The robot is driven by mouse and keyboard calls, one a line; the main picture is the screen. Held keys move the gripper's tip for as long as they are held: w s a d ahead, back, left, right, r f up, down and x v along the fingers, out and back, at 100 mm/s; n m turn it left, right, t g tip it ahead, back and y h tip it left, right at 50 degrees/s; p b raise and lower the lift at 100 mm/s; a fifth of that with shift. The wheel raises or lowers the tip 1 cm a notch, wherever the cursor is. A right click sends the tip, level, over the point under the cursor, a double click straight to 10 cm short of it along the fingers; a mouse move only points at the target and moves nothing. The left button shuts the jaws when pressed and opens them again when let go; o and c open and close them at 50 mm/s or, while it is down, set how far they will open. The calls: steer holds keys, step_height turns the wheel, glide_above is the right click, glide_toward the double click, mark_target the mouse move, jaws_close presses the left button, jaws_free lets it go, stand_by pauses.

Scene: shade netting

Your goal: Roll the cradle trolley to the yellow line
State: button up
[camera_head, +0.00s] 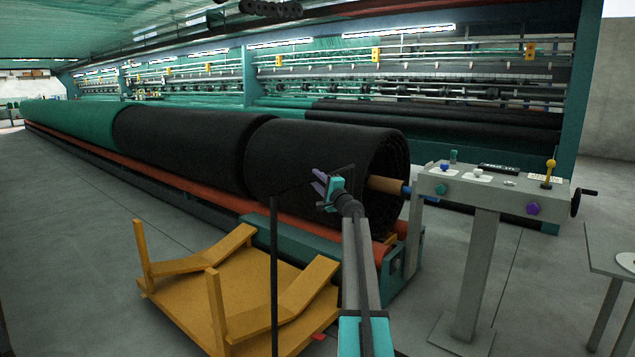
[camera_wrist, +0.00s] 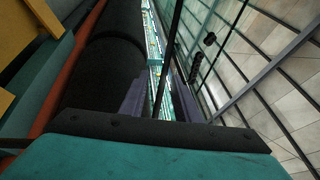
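The cradle trolley (camera_head: 250,290) is a low yellow-orange deck with upright posts and two sloped cradle arms. It stands empty on the floor, beside the long machine. A thin black handle frame (camera_head: 274,270) rises at its near side, and its top bar runs behind my gripper. My gripper (camera_head: 321,182) has purple fingers and is at that bar. In the wrist view the fingers (camera_wrist: 160,98) stand apart, with a thin black bar (camera_wrist: 169,50) showing between them and a gap beside it. Contact with the bar cannot be told. I see no yellow floor line in either view.
A large black netting roll (camera_head: 320,160) lies on the machine beyond the trolley, with its core (camera_head: 385,185) sticking out. A grey control stand (camera_head: 478,270) is at the right, and a table (camera_head: 615,250) at the right edge. Grey floor (camera_head: 70,250) is clear at left.

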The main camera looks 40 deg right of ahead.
steer(key=shift+o, duration=0.7)
steer(key=shift+s+d, duration=0.1)
steer(key=shift+d, duration=0.1)
steer(key=shift+s, duration=0.15)
steer(key=v, duration=1.3)
steer(key=shift+s+a+f, duration=0.2)
